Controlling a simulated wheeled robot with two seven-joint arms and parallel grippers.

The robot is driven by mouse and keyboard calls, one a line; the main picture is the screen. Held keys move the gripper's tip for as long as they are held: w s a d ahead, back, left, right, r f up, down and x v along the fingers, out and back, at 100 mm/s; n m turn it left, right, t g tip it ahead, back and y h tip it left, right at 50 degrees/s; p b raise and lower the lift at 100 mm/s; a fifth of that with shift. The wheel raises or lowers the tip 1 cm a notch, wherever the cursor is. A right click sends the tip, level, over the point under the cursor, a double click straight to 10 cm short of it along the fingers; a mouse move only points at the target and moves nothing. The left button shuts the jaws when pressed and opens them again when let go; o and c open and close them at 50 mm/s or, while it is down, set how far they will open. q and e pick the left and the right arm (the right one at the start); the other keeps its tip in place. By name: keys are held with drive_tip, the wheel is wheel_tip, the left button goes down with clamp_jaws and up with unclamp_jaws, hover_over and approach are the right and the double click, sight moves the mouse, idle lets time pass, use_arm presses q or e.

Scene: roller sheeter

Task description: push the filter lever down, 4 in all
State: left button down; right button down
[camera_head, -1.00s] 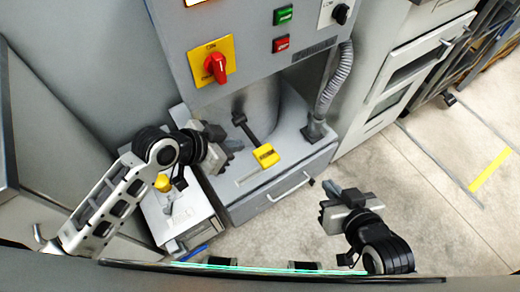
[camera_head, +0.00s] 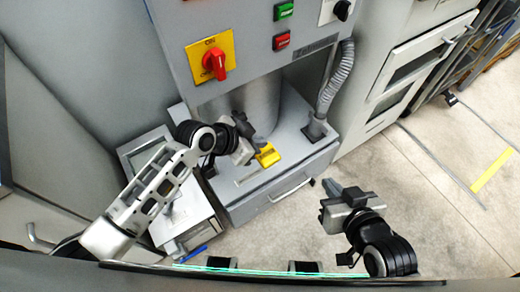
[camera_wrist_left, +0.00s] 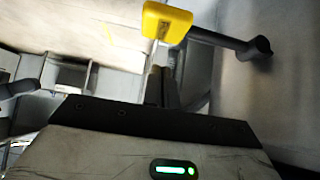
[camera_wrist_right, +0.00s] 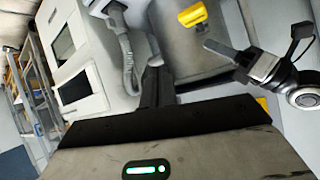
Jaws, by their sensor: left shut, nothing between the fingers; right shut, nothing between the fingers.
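The filter lever is a dark rod with a yellow end block (camera_head: 267,155), in front of the grey cylinder. In the left wrist view its yellow block (camera_wrist_left: 166,22) is at the top centre, just beyond my finger tips, with the dark rod (camera_wrist_left: 222,41) running right to a pivot. My left gripper (camera_head: 256,143) is shut and empty, close to the block and hiding most of the rod in the head view; contact cannot be told. The yellow block also shows in the right wrist view (camera_wrist_right: 192,14). My right gripper (camera_head: 338,189) is shut and empty, away from the lever over the floor.
The machine front above has a red switch on a yellow plate (camera_head: 213,62), a green button (camera_head: 284,11) and a red button (camera_head: 282,41). A ribbed hose (camera_head: 336,77) stands right of the lever. A drawer handle (camera_head: 290,188) is below. Open floor lies right.

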sight(270, 150)
use_arm(q)
drive_tip(key=f, duration=0.4)
drive_tip(key=shift+w+d+f+b, duration=0.25)
drive_tip(key=shift+d+b, duration=0.05)
drive_tip(key=shift+b, duration=0.05)
drive_tip(key=shift+f, duration=0.2)
use_arm(e)
drive_tip(key=shift+s+f, duration=0.1)
drive_tip(key=shift+f, duration=0.05)
